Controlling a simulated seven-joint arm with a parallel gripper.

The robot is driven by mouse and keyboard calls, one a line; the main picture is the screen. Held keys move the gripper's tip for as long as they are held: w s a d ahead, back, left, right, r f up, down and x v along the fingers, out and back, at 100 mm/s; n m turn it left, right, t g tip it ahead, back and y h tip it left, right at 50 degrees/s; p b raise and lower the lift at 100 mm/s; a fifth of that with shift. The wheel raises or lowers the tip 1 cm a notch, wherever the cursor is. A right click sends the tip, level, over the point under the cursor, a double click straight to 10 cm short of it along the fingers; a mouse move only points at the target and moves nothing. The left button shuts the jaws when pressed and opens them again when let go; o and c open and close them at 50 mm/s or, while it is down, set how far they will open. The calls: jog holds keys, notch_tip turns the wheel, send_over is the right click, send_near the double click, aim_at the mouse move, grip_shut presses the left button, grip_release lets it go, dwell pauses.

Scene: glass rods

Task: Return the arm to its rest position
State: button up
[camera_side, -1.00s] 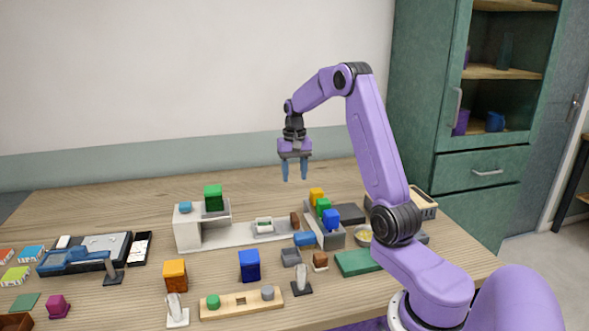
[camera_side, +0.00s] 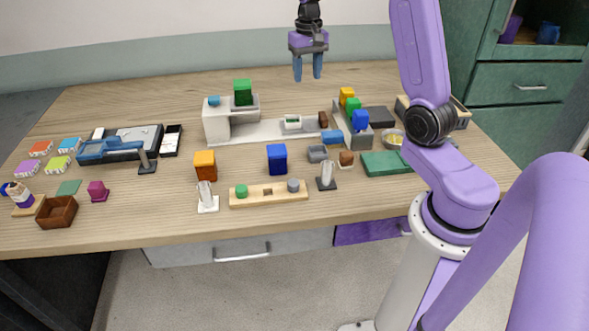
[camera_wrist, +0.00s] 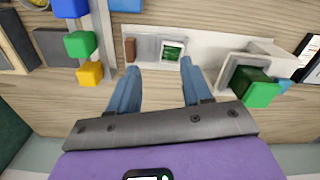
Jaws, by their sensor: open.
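My gripper (camera_side: 308,68) is raised in the air over the back of the table, fingers pointing down. Its two blue fingers are apart, with nothing between them. In the wrist view my gripper (camera_wrist: 158,85) also shows open and empty. Two clear glass rods stand upright in holders near the front: one rod (camera_side: 206,190) on a white base and one rod (camera_side: 326,172) on a dark base. My gripper touches none of the objects in view.
A grey-white fixture (camera_side: 217,124) with a green cube (camera_side: 242,91) stands below and left of my gripper. Coloured cubes sit on a grey block (camera_side: 352,138) to the right. A wooden strip (camera_side: 268,194) lies at the front. Air around my gripper is clear.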

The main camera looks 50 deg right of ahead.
jog(key=s+a+r+n, duration=0.1)
jog(key=s+a+n, duration=0.35)
jog(key=a, duration=0.55)
jog(key=s+a+n, duration=0.4)
jog(key=s+a, duration=0.1)
jog(key=a, duration=0.5)
jog(key=s+a+f+n, duration=0.1)
jog(key=s+n, duration=0.4)
jog(key=s, duration=0.5)
jog(key=s+a+n, duration=0.3)
jog(key=s+n, duration=0.2)
jog(key=s, duration=0.6)
jog(key=shift+a+f, duration=0.3)
jog(key=shift+f, duration=0.1)
